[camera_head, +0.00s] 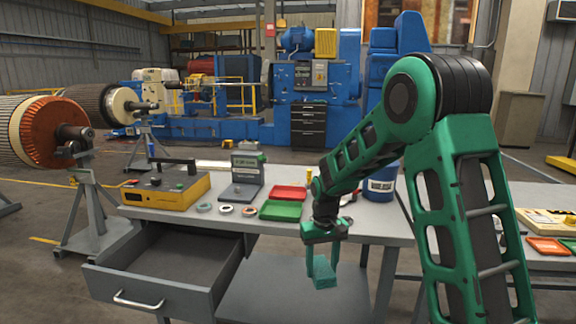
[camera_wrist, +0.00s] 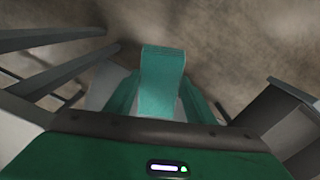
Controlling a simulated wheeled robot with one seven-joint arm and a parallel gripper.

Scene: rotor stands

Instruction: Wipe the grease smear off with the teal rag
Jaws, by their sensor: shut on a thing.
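My gripper (camera_head: 324,255) is shut on the teal rag (camera_head: 324,272), a folded block hanging below the fingers. It is held in the air in front of the workbench's front edge, below the height of the top. In the wrist view the rag (camera_wrist: 162,80) sits between the two green fingers of my gripper (camera_wrist: 160,98), with blurred brown floor beyond. I cannot make out the grease smear in either view.
The workbench (camera_head: 330,226) carries a yellow instrument box (camera_head: 165,190), a grey gauge stand (camera_head: 246,178), rings, a green tray (camera_head: 281,211), a red tray (camera_head: 288,192) and a blue bucket (camera_head: 381,185). An open, empty drawer (camera_head: 165,270) juts out at left. Rotors on stands fill the far left.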

